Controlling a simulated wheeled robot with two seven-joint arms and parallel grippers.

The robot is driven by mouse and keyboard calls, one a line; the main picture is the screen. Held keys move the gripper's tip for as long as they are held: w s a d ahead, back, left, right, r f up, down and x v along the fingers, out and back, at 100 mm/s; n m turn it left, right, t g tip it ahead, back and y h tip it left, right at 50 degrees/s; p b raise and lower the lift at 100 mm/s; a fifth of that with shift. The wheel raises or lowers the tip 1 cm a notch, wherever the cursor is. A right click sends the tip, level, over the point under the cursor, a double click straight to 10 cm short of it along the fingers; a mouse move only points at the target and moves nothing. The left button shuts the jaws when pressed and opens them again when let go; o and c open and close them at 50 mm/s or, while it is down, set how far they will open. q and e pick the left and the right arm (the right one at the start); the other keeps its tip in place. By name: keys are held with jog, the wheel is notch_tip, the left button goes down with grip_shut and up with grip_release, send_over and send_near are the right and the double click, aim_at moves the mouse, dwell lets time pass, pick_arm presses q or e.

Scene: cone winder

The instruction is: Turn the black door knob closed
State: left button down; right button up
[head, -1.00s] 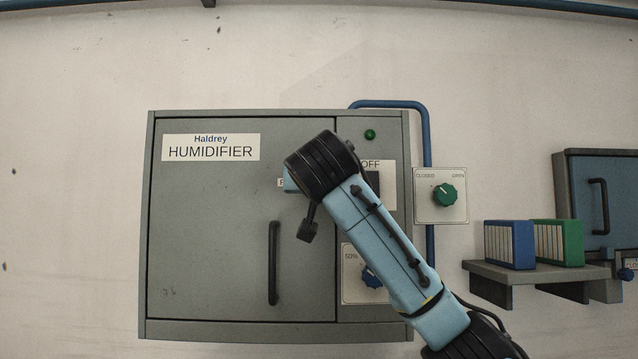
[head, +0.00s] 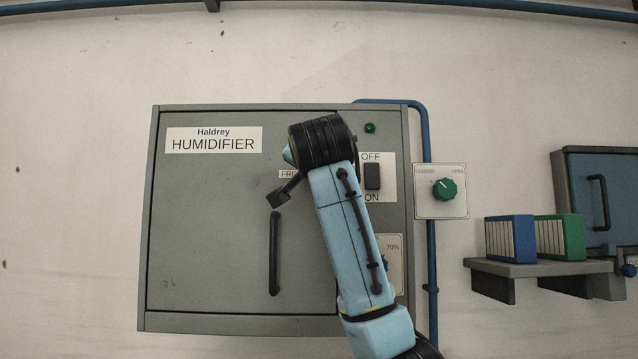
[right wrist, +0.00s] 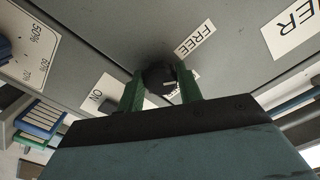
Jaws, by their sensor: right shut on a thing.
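The black door knob (right wrist: 158,77) shows in the right wrist view, on the grey humidifier front. My right gripper (right wrist: 160,74) has its two green fingers on either side of the knob and is shut on it. A FREE label (right wrist: 195,39) lies beside the knob; a second label below it is mostly hidden by the fingers. In the head view my right arm's black wrist covers the knob and the fingers. The humidifier door (head: 205,235) lies flush with its cabinet. My left gripper is in neither view.
The door handle (head: 275,253) is left of my arm. A black OFF/ON switch (head: 372,176) and a green lamp (head: 370,128) are close on the right. Further right are a green knob (head: 444,189) and a shelf (head: 540,267) with blue and green blocks.

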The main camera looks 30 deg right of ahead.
jog(key=shift+a+r+m+p, duration=0.1)
jog(key=shift+m+p, duration=0.2)
jog(key=shift+m, duration=2.5)
jog(key=shift+r+m+p, duration=0.1)
jog(key=shift+m+p, duration=0.15)
jog(key=shift+m, duration=2.55)
jog(key=o, duration=1)
jog(key=b+v, duration=0.4)
jog(key=v, duration=0.9)
jog(key=shift+s, duration=0.2)
